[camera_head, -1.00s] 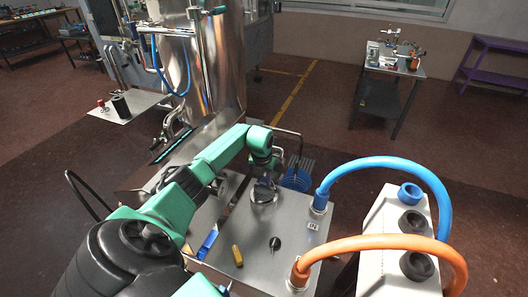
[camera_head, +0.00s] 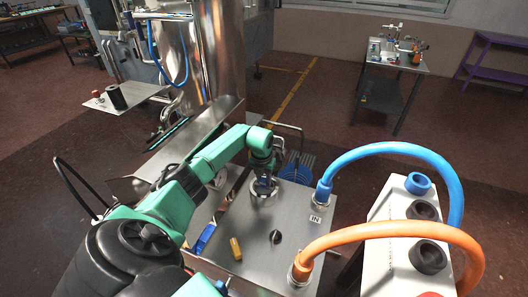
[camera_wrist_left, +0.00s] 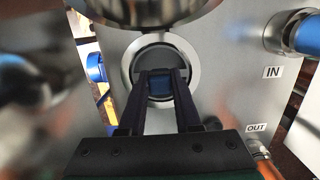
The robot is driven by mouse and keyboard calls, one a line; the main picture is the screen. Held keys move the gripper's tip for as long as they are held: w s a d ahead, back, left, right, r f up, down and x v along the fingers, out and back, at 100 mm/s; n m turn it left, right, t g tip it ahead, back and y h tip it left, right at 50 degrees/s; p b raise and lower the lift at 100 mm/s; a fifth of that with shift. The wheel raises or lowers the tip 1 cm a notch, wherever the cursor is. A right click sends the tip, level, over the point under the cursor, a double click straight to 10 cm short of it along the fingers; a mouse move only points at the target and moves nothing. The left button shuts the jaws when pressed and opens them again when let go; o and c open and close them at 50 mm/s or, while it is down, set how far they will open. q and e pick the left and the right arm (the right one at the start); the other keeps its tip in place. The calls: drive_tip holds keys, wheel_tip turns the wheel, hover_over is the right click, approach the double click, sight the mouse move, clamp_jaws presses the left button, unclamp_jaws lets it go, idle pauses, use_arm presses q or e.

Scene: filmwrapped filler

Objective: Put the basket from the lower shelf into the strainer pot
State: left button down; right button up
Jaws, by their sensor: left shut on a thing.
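The strainer pot (camera_head: 264,190) shows as a round metal-rimmed opening in the steel top; the ring (camera_wrist_left: 187,57) also shows in the left wrist view. My left gripper (camera_head: 263,176) points down at this opening. My right gripper is not in view.
A blue hose (camera_head: 385,150) and an orange hose (camera_head: 385,231) arch from the steel top (camera_head: 295,215) to a white box (camera_head: 390,205). A yellow piece (camera_head: 236,249) and a black knob (camera_head: 276,237) stand left of them. A tall steel tank (camera_head: 220,55) rises behind.

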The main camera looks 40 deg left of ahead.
use_arm(q)
drive_tip(key=shift+d+f+b, duration=0.1)
drive_tip(key=shift+f+b, duration=0.15)
drive_tip(key=shift+b, duration=0.15)
idle(0.4)
drive_tip(key=c, duration=0.5)
unclamp_jaws()
